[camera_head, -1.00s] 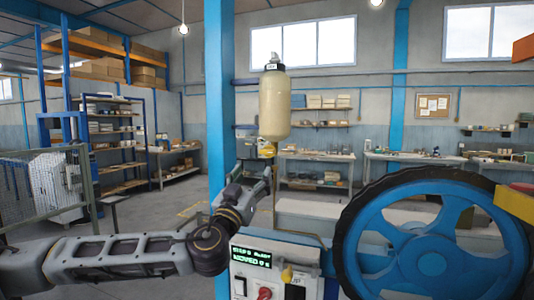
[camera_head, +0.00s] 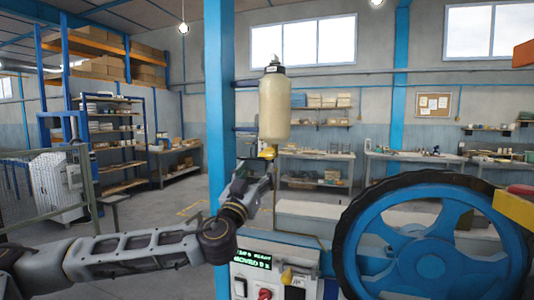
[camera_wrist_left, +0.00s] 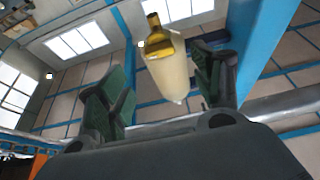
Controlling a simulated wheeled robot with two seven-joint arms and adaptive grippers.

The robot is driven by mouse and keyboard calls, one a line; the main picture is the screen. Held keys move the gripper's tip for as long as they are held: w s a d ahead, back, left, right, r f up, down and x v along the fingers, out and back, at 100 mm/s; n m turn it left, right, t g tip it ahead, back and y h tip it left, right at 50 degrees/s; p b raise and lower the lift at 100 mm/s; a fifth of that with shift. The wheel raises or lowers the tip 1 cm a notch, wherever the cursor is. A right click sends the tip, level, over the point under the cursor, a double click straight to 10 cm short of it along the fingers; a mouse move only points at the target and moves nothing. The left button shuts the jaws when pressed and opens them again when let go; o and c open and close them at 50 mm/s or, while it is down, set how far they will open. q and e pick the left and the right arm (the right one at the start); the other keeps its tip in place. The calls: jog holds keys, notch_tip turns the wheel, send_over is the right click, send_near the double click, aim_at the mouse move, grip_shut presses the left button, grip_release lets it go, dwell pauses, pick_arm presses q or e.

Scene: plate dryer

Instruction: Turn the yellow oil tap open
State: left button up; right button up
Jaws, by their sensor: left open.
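The oil bottle (camera_head: 275,108) is a cream, upright container with a dark cap, near the blue post. The yellow tap (camera_head: 268,151) is at its lower end, small and partly hidden by my gripper. In the left wrist view the bottle (camera_wrist_left: 172,78) appears upside down between the fingers, with the yellow tap (camera_wrist_left: 157,45) at its upper end. My left gripper (camera_head: 262,166) is just below the tap in the head view. Its fingers (camera_wrist_left: 163,68) are apart and hold nothing; contact with the tap cannot be told. My right gripper is out of view.
A large blue wheel with a black rim (camera_head: 432,240) stands at the right. A control panel (camera_head: 264,276) with a green display and red knob is below my left wrist. The blue post (camera_head: 218,100) rises close to the left of the bottle. Shelves stand farther back.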

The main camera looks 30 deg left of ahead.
aim_at(266, 155)
pick_arm(q)
jog(key=p+x, duration=0.1)
jog(key=x, duration=0.3)
jog(key=shift+p, duration=0.35)
jog(key=p+x, duration=0.2)
jog(key=x, duration=0.3)
jog(key=shift+w+a+r+p, duration=0.1)
jog(key=shift+w+r+p, duration=0.1)
jog(key=shift+w+p, duration=0.2)
jog(key=shift+w, duration=0.35)
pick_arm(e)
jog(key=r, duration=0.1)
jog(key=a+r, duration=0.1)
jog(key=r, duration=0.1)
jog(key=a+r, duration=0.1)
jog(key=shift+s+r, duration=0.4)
pick_arm(q)
jog(key=shift+c, duration=0.2)
jog(key=c, duration=1)
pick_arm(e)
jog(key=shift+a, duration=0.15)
